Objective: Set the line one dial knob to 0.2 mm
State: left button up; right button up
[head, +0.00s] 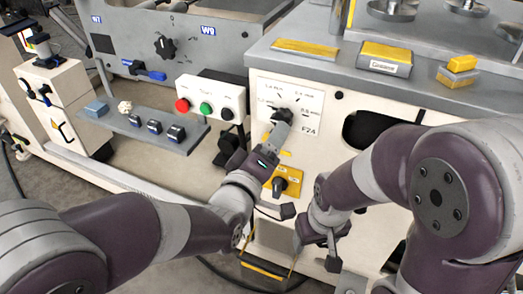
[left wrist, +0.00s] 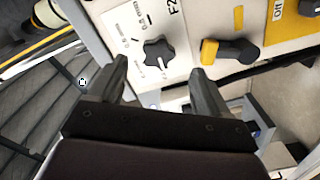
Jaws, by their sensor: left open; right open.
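A black lobed dial knob (head: 283,115) sits on a white plate with mm markings and the label F2A. It also shows in the left wrist view (left wrist: 158,52), beyond and between my left fingertips. My left gripper (left wrist: 160,68) is open, facing the knob with nothing held; contact cannot be told. In the head view my left gripper (head: 273,143) partly covers the plate below the knob. The knob's setting is too small to read. My right gripper (head: 318,250) is open and empty, low in front of the machine. No line one label is readable.
A yellow-and-black switch (head: 288,181) is just below the plate. Another black knob (head: 165,46) is on the grey panel at the left. A button box (head: 210,98) with red, green and black buttons stands left of the plate. A dark opening (head: 366,130) is at the right.

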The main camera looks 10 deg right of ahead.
pick_arm(q)
jog(key=p+v, duration=0.1)
jog(key=v, duration=0.3)
jog(key=shift+s+a, duration=0.25)
jog(key=shift+s, duration=0.1)
